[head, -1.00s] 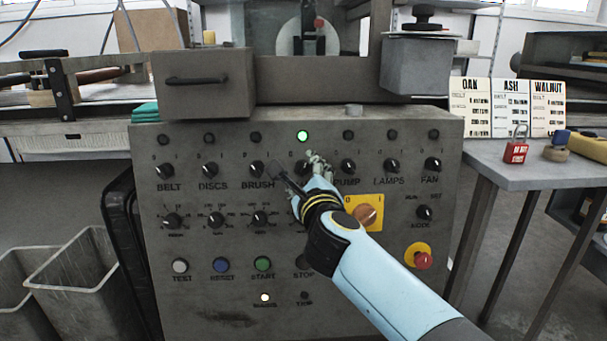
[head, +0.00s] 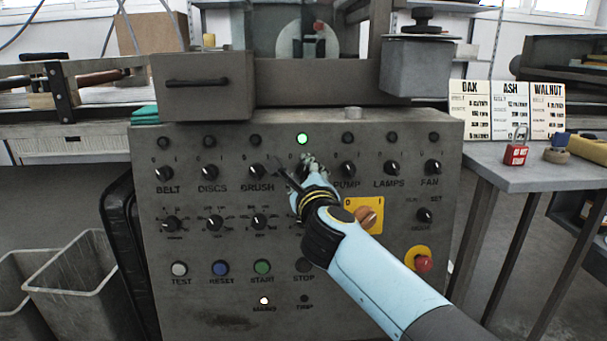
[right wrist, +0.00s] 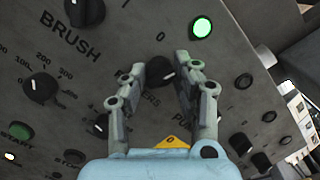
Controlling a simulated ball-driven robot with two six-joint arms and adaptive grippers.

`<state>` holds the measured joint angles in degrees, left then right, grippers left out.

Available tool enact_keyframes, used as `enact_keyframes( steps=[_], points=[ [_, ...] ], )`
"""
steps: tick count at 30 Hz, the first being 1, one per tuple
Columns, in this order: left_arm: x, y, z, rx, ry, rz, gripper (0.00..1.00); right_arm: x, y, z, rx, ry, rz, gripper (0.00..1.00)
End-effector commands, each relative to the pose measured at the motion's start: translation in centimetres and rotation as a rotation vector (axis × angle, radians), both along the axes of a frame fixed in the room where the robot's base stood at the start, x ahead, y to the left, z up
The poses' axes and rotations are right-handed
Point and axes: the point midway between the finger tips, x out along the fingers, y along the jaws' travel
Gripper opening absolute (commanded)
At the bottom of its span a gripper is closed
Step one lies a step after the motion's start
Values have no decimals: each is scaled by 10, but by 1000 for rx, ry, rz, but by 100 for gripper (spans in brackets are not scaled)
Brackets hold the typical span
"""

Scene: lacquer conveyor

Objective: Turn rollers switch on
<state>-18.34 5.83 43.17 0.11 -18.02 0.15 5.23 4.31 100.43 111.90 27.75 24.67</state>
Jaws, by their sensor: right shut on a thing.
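The rollers switch (right wrist: 160,71) is a black knob on the grey control panel, between the brush and pump switches. The right wrist view shows it between my right gripper's fingers (right wrist: 172,72), with the end of its label, "ERS", below it. In the head view my right gripper (head: 308,165) covers most of the switch and its label. My right gripper is shut on the knob. The lamp (head: 302,139) above this switch glows green, also in the right wrist view (right wrist: 202,27). My left gripper is not in view.
The brush switch (head: 257,170) and pump switch (head: 347,169) sit close on either side. Below are smaller dials, a yellow-backed rotary switch (head: 367,217) and a red emergency button (head: 423,263). A side table (head: 500,178) holds cards and a red padlock.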

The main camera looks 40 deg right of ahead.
Motion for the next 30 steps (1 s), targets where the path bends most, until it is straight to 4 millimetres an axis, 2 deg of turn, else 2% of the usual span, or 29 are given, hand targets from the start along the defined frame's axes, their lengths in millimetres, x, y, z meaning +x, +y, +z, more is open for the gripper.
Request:
enact_keyframes(
  steps=[7, 12, 17, 18, 21, 22, 30],
  points=[
    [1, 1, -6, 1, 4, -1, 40, 0, 1, -2, 160, -97, -34, 0],
    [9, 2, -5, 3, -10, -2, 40, 0, 0, -1, 185, -112, -39, 0],
    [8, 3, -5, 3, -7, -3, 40, 0, 0, -1, 184, -112, -39, 0],
    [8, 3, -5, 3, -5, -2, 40, 0, 0, -1, 184, -112, -39, 34],
    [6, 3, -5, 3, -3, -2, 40, 0, 0, -1, 183, -111, -39, 48],
    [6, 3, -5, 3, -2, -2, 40, 0, 0, -1, 183, -111, -39, 51],
    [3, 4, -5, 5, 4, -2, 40, -1, 1, -1, 182, -111, -39, 52]
  ],
)
